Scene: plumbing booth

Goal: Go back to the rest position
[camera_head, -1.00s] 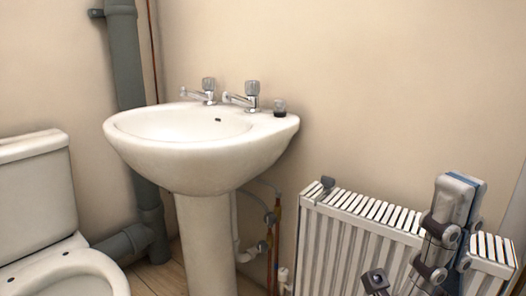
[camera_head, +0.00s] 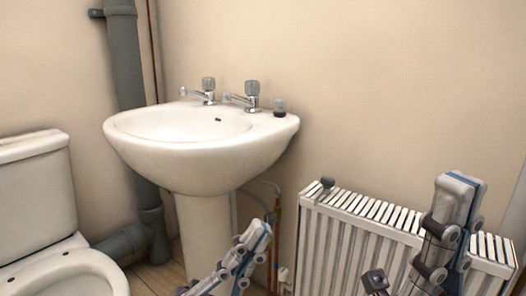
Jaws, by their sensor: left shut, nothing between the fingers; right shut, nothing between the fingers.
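My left gripper (camera_head: 256,236) shows at the bottom centre of the head view, in front of the basin's pedestal and the pipes beside it. It is grey with blue edges, tilted up to the right, shut and empty. My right gripper (camera_head: 461,184) stands nearly upright at the lower right, in front of the radiator. It is shut with nothing in it. The lower parts of both arms are cut off by the bottom edge of the picture.
A white basin (camera_head: 190,165) with two taps stands against the wall. A small dark-based knob (camera_head: 279,108) sits on its right rim. A white radiator (camera_head: 335,240) is at the lower right, a toilet (camera_head: 35,195) at the left, and a grey waste pipe (camera_head: 126,75) behind.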

